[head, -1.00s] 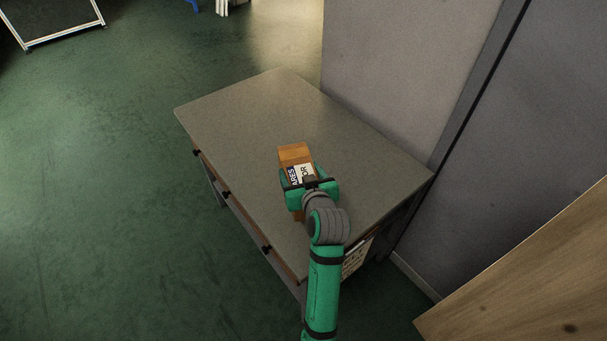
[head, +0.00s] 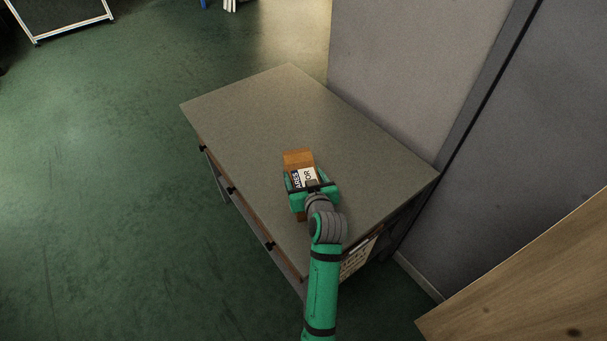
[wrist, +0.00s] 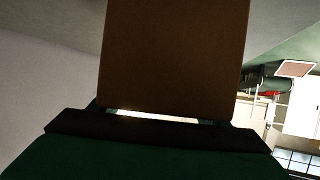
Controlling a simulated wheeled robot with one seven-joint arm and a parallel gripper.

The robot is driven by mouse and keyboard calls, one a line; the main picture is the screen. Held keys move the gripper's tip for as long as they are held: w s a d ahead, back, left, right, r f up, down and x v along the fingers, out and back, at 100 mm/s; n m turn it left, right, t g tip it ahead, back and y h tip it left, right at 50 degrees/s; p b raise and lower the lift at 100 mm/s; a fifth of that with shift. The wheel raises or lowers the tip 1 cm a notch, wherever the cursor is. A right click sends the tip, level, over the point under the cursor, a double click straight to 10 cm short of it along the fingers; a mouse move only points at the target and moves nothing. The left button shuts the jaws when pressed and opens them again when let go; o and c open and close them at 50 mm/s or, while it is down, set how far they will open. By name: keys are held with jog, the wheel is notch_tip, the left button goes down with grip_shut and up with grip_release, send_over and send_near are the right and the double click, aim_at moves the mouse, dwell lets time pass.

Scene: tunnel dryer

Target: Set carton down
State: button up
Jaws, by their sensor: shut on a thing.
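The brown carton (head: 298,158) has a white and dark blue printed label on its upper face. My gripper (head: 311,187) is shut on the carton, with a green finger on each side of it. The carton is over the near part of the grey table top (head: 270,105). I cannot tell whether its underside touches the table. In the wrist view the carton (wrist: 173,55) fills the upper middle as a plain brown face, just beyond my gripper (wrist: 160,115).
The table top is bare around the carton, with wide room at the far left. A grey wall panel (head: 400,80) stands along the table's right side. A wooden surface (head: 530,280) is at the lower right. Green floor (head: 100,190) lies open to the left.

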jog(key=o, duration=2.1)
jog(key=shift+f, duration=0.15)
jog(key=shift+c, duration=0.2)
jog(key=shift+s+d+r, duration=0.1)
jog(key=shift+s+r, duration=0.1)
jog(key=shift+r, duration=0.05)
jog(key=v, duration=1.1)
jog(key=shift+s, duration=0.3)
jog(key=shift+d, duration=0.1)
